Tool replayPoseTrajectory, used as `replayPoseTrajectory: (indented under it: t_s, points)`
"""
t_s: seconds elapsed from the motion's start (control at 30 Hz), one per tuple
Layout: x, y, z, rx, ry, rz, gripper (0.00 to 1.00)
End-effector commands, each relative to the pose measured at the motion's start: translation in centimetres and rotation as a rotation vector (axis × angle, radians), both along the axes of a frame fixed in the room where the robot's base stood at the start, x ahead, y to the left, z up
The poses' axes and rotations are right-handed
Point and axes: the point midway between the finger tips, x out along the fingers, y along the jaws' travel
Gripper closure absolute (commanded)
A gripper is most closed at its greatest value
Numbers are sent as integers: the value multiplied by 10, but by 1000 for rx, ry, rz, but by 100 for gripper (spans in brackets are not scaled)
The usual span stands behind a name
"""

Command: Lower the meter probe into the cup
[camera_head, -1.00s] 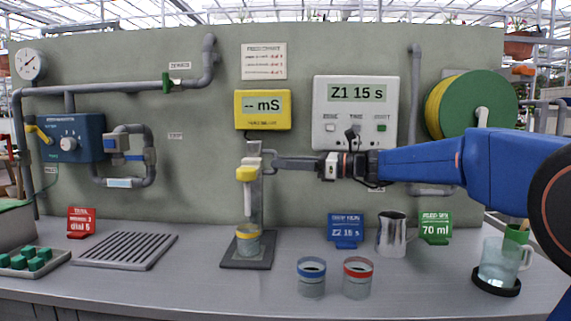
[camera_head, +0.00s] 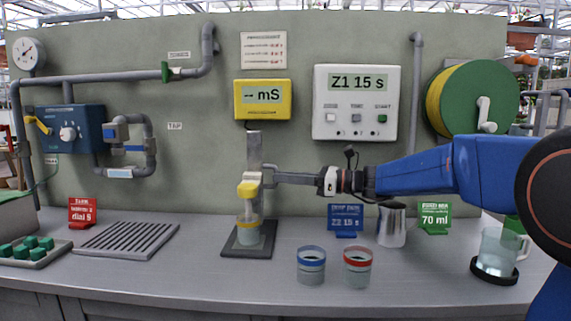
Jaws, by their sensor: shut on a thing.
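The meter probe (camera_head: 248,190), with a yellow head, sits on the grey post (camera_head: 254,150) of a stand. My gripper (camera_head: 265,177) is shut on the probe's holder from the right, at the height of the yellow head. The cup (camera_head: 248,233) with a yellow rim stands on the dark stand base (camera_head: 262,251) directly under the probe. The probe's lower end reaches down to the cup's mouth and appears to be inside it; its tip is hard to see. The yellow meter (camera_head: 262,99) on the wall reads "-- mS".
A blue-rimmed cup (camera_head: 311,265) and a red-rimmed cup (camera_head: 357,266) stand right of the stand. A metal jug (camera_head: 391,224), a blue sign (camera_head: 345,220) and a glass jug (camera_head: 499,250) stand farther right. A drain grate (camera_head: 127,240) lies left.

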Motion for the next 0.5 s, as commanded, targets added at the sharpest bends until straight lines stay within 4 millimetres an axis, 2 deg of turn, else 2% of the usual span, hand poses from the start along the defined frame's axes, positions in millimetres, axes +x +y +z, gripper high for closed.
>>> replayPoseTrajectory:
  t_s: [0.27,0.3,0.37,0.5]
  points:
    - [0,0,-1,1,-1,-1,100]
    - [0,0,-1,1,-1,-1,87]
    - [0,0,-1,1,-1,-1,73]
    - [0,0,-1,1,-1,-1,70]
